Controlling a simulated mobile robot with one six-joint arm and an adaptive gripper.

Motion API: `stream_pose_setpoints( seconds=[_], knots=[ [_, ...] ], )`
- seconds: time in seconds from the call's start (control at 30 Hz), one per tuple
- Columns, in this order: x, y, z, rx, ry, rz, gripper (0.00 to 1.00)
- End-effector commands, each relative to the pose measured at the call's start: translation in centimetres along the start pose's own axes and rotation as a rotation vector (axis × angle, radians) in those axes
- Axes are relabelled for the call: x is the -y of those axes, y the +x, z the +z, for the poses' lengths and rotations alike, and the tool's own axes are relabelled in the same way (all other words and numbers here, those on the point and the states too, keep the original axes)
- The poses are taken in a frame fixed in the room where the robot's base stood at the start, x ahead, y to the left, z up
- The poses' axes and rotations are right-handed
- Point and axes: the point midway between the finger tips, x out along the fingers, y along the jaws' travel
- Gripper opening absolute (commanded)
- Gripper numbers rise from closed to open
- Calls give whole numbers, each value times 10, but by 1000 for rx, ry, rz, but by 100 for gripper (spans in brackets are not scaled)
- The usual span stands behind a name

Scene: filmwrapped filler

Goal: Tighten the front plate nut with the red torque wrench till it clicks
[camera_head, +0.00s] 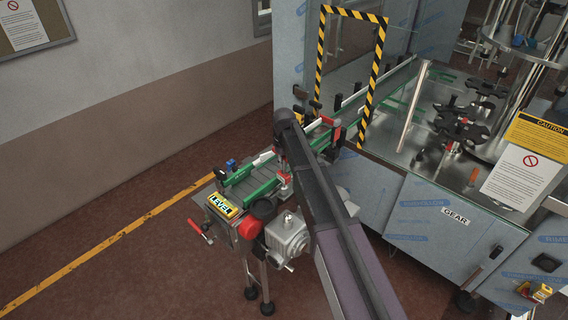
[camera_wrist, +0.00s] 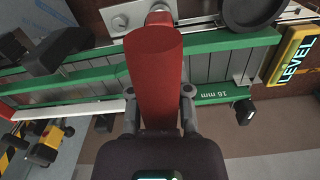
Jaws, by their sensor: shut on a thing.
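The red torque wrench (camera_wrist: 155,70) is between the two fingers of my gripper (camera_wrist: 159,95) in the wrist view. Its red handle points away from the gripper toward the top of the picture. Its far end lies over a pale metal plate (camera_wrist: 135,14) beside the green conveyor rail. A round nut (camera_wrist: 120,22) shows on that plate, just left of the wrench. The wrench's working end is mostly hidden by its handle, so I cannot tell whether it sits on a nut. In the head view my arm hides most of the gripper and the wrench.
Green conveyor rails (camera_head: 262,192) run under my arm, with a yellow LEVEL sign (camera_head: 222,205) at the near end. A grey gearbox (camera_head: 288,235) and a red-handled crank (camera_head: 201,231) stick out nearby. A striped yellow-black frame (camera_head: 383,62) stands behind. The floor at left is clear.

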Motion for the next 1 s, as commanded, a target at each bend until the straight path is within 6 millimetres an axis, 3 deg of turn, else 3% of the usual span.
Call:
stream_pose_setpoints(
  seconds=[0.53,1.0],
  knots=[
    [1,-2,0,1,-49,-2,0],
    [0,-25,0,0,-48,-1,0]
  ],
)
